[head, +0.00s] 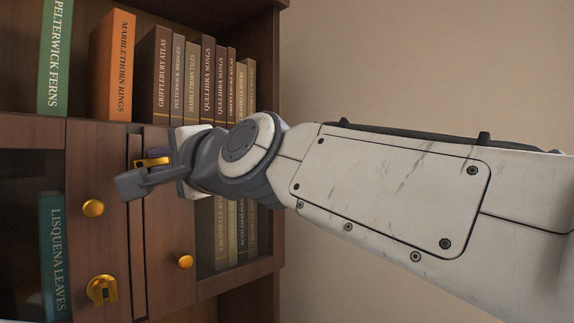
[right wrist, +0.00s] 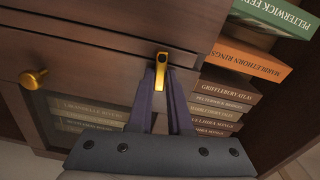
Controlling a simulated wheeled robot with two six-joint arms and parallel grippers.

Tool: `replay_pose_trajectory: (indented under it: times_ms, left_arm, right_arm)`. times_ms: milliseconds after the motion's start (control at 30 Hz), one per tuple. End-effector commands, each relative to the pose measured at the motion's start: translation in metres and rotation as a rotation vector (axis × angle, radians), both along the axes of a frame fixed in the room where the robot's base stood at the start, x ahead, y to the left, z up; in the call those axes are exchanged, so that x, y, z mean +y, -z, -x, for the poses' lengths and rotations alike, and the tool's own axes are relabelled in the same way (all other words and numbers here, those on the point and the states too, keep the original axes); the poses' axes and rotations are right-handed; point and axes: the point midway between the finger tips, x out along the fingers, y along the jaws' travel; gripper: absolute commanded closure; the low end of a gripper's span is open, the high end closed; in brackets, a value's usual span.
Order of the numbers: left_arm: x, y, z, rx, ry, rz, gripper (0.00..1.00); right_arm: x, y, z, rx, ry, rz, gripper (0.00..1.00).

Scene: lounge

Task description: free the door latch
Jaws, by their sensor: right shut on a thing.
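A small gold latch (head: 153,161) sits high on the dark wooden cabinet doors, by the seam where they meet. It also shows in the right wrist view (right wrist: 162,66), upright, with a dark slot in it. My right gripper (head: 150,174) reaches in from the right and is shut on this latch. In the right wrist view its two dark fingers (right wrist: 163,85) converge on the latch's lower end. The left door (head: 92,250) and right door (head: 168,218) stand side by side. My left gripper is not in view.
Gold round knobs sit on the left door (head: 93,207) and right door (head: 185,262). A gold fitting (head: 103,290) is lower on the left door. Several books, among them an orange one (head: 113,70), stand on the shelf above. A bare wall (head: 430,60) is at right.

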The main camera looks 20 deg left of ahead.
Motion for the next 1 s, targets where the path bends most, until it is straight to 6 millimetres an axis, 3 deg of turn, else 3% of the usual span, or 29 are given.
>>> replay_pose_trajectory:
  times_ms: [1000]
  left_arm:
    - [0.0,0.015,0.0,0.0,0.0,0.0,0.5]
  right_arm:
    - [0.006,-0.018,0.014,-0.881,-0.001,0.365,1.0]
